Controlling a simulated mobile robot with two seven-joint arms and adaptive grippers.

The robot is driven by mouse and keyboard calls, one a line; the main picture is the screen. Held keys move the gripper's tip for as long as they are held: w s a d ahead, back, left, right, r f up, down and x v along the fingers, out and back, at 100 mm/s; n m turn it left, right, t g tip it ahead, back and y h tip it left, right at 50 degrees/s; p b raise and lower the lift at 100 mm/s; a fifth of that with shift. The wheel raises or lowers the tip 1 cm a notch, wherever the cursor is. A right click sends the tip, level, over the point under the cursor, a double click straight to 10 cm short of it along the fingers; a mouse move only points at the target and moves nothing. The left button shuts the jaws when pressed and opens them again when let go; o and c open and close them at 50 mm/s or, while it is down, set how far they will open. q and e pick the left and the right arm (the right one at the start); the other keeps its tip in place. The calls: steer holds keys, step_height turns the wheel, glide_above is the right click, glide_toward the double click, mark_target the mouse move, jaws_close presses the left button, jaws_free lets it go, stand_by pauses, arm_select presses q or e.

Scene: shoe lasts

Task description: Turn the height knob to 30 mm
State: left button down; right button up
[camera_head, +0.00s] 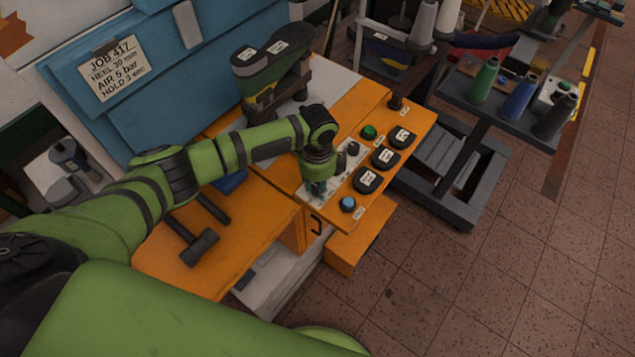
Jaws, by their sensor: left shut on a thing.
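My left gripper (318,187) points down at the front left part of the pale control panel (341,181) on the orange machine bench. It is shut on a knob there, which the fingers hide almost fully; its label and setting cannot be read. A second, black knob (353,148) stands free farther back on the panel. Several black dials with white faces line the right side, the nearest one (367,181) close to the gripper; their readings are too small to tell. A card (113,68) on the blue cabinet reads JOB 417, HEEL 30 mm, AIR 5 bar, HOLD 3 sec. My right gripper is not in view.
A blue button (347,204) and a green button (369,131) flank the dials. A green and black machine head (270,70) stands behind my left arm. A dark hammer (197,243) lies on the orange top. A cart with thread cones (484,80) is at right.

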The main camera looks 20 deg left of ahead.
mark_target(317, 187)
arm_select(q)
steer(key=shift+s+f+m, duration=0.15)
steer(key=shift+m, duration=0.25)
steer(key=c, duration=0.9)
jaws_free()
steer(key=shift+r, duration=0.25)
step_height(317, 187, up, 12)
steer(key=shift+f, duration=0.2)
